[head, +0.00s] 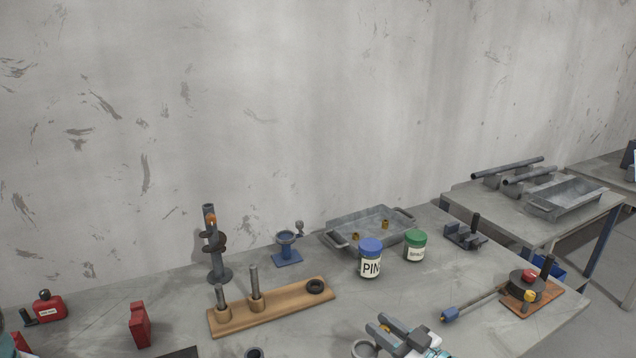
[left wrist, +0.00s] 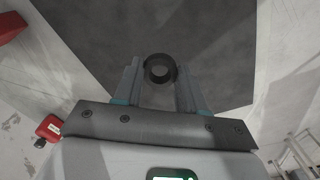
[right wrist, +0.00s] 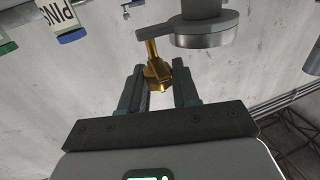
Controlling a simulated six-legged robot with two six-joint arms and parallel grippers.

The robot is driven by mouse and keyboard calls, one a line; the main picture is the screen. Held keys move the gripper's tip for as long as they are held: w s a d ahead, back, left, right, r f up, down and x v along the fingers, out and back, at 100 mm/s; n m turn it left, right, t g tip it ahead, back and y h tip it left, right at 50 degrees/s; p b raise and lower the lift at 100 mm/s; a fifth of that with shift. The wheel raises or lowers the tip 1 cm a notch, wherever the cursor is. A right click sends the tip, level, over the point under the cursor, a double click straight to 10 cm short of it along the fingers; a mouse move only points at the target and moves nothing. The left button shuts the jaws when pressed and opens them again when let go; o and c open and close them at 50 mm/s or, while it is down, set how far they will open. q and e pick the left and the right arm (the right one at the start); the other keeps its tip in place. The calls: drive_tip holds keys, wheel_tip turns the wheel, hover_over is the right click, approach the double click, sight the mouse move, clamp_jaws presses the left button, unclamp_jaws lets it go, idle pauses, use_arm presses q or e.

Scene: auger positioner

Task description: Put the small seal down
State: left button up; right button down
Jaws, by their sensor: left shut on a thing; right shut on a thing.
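A short dark ring, the small seal by its look (left wrist: 160,58), sits between the fingertips of my left gripper (left wrist: 160,80) in the left wrist view. The gripper is shut on it, above a dark grey surface. In the head view a dark ring-shaped thing shows at the bottom edge, cut off; I cannot tell if it is the same seal. My right gripper (head: 397,330) is shut on a brass fitting (right wrist: 156,72), seen in the right wrist view just below a grey ring clamp (right wrist: 205,30) with a side lug.
A wooden board (head: 285,308) with two posts and a black ring (head: 316,286) lies at centre left. Behind are a blue stand (head: 287,257), a metal tray (head: 340,243), a PIN jar (head: 370,262) and a green-lidded jar (head: 415,250). A red block (head: 139,325) stands left.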

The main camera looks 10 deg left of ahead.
use_arm(q)
wheel_tip(320, 180, down, 10)
idle(0.7)
drive_tip(key=shift+f, duration=0.2)
drive_tip(key=o, duration=1.1)
